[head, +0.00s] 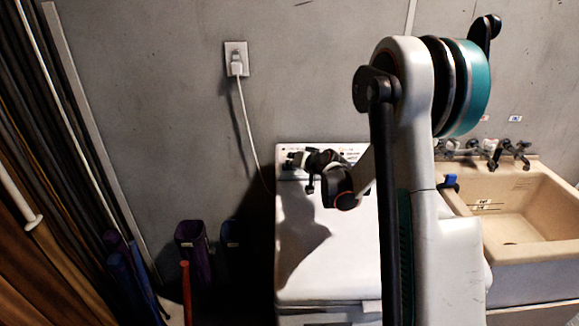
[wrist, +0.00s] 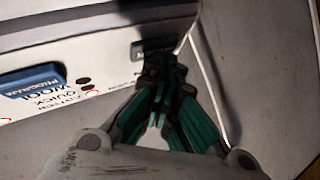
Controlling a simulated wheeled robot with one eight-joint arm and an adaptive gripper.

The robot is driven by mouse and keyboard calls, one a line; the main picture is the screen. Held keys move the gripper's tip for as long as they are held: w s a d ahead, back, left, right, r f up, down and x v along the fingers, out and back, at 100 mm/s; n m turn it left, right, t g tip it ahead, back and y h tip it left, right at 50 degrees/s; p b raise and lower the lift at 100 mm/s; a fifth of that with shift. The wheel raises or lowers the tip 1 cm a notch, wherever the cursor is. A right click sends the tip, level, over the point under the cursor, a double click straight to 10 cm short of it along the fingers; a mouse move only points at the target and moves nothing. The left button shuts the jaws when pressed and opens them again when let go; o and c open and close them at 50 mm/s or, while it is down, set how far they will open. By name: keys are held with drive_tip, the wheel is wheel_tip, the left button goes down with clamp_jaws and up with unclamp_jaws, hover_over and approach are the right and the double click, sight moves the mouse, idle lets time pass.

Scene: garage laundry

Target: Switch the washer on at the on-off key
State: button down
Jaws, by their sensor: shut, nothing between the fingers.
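The white washer (head: 345,255) stands against the wall, its control panel (head: 352,149) along the back. In the head view my gripper (head: 300,160) partly hides the panel's left part.
A beige sink (head: 535,215) with taps stands right of the washer. A wall outlet (head: 236,58) has a white cord (head: 247,130) running down behind the washer. Purple and blue containers (head: 192,245) stand at the left. The washer's top is clear.

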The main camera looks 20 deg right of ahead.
drive_tip(key=shift+s+a+r+p, duration=0.2)
drive_tip(key=shift+r+p, duration=0.1)
drive_tip(key=shift+r, duration=0.35)
drive_tip(key=shift+r, duration=0.15)
drive_tip(key=shift+s+a+r+p, duration=0.1)
drive_tip(key=shift+s+r+p, duration=0.3)
drive_tip(key=shift+r, duration=0.35)
drive_tip(key=shift+s+a+r+p, duration=0.1)
drive_tip(key=shift+s+r+p, duration=0.1)
drive_tip(key=shift+r+p, duration=0.4)
drive_tip(key=shift+s+a+r+p, duration=0.1)
drive_tip(key=shift+s+r+p, duration=0.25)
drive_tip(key=shift+r, duration=0.5)
